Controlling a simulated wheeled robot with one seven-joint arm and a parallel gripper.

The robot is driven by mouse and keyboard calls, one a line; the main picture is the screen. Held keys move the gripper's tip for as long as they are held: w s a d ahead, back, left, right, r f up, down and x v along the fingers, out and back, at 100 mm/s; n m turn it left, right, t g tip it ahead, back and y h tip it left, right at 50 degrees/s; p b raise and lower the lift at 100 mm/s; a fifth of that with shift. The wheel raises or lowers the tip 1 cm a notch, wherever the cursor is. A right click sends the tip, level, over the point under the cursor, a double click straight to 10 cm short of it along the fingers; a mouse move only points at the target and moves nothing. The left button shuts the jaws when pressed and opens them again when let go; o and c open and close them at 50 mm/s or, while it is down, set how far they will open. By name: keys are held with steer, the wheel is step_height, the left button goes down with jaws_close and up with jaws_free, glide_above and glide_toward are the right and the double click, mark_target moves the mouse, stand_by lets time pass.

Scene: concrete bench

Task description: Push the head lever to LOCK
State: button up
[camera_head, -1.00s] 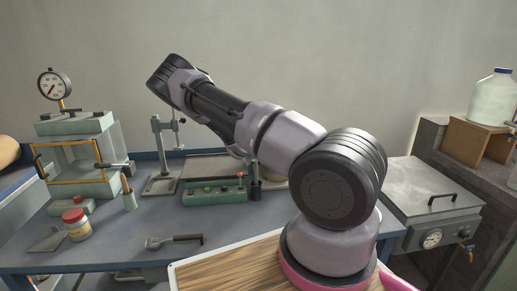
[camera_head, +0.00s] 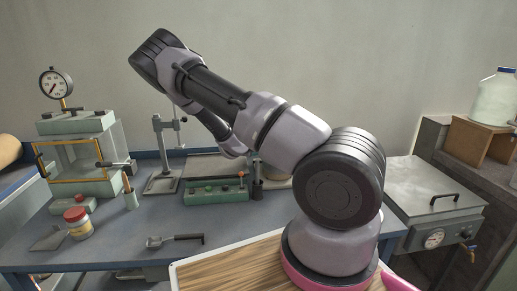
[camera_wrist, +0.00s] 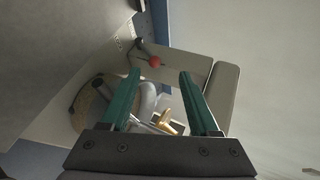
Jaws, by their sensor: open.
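My gripper (camera_wrist: 161,78) is open and empty in the wrist view, its two green fingers apart. Beyond the fingertips, a short lever with a red ball knob (camera_wrist: 153,61) stands out from a pale machine body (camera_wrist: 183,68); a dark round end shows beside it. Between and below the fingers are a grey curved part (camera_wrist: 148,98) and a brass-coloured fitting (camera_wrist: 172,122). In the head view my arm hides the gripper.
A green control box (camera_head: 214,191) with a small red knob sits mid-bench. A gauge press (camera_head: 85,160), a red-lidded jar (camera_head: 78,223) and a dark-handled tool (camera_head: 175,240) lie left. A lidded metal unit (camera_head: 430,190) stands right.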

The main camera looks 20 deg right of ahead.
steer(key=shift+v, duration=1.45)
steer(key=shift+s+a+r+g+y, duration=0.25)
steer(key=shift+r+g+y, duration=0.05)
steer(key=shift+r+g, duration=0.1)
steer(key=s+a+r+n+g+y, duration=0.1)
steer(key=s+a+r+n+y, duration=0.3)
steer(key=r, duration=0.4)
steer(key=s+a+r+n+y, duration=0.35)
steer(key=s+r, duration=0.25)
steer(key=r, duration=0.3)
steer(key=s+a+r+n+g+y, duration=0.1)
steer(key=s+a+r+n+y, duration=0.1)
steer(key=s+a+r+n, duration=0.45)
steer(key=s+r+n, duration=0.4)
steer(key=s+r, duration=0.2)
steer(key=s, duration=0.3)
steer(key=s+r+n, duration=0.4)
steer(key=s+r, duration=0.2)
steer(key=s, duration=0.4)
steer(key=shift+s+d+r+n+y, duration=0.2)
steer(key=shift+s+d+n+y, duration=0.1)
steer(key=shift+y, duration=0.15)
